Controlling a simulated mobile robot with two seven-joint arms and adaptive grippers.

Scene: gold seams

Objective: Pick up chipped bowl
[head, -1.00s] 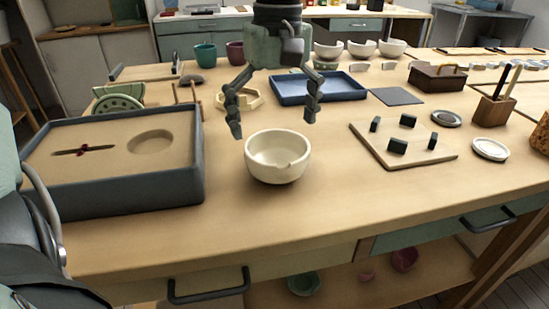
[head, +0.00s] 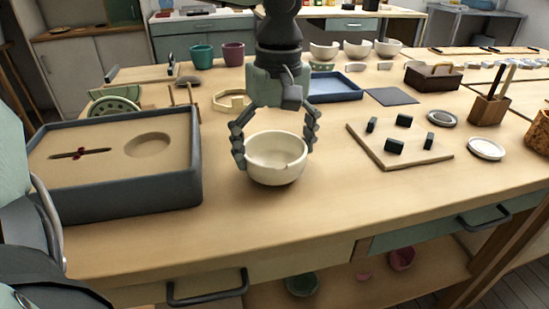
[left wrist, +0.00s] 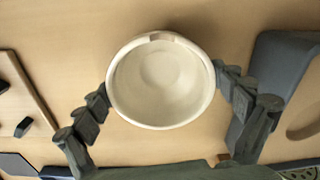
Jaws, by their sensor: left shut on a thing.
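The chipped bowl (head: 276,168) is cream-white and upright on the wooden table, with a notch in its rim on the near side. In the left wrist view the bowl (left wrist: 161,82) shows from above, with the notch at the top of its rim. My left gripper (head: 275,158) comes down over the bowl and is shut on it, one finger against each side. Both fingers also show in the left wrist view, on either side of the bowl. My right gripper is not in view.
A grey sand tray (head: 185,195) stands close to the left of the bowl. A board (head: 430,157) with several dark blocks lies to the right. A blue tray (head: 345,95) is behind. The table in front of the bowl is clear.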

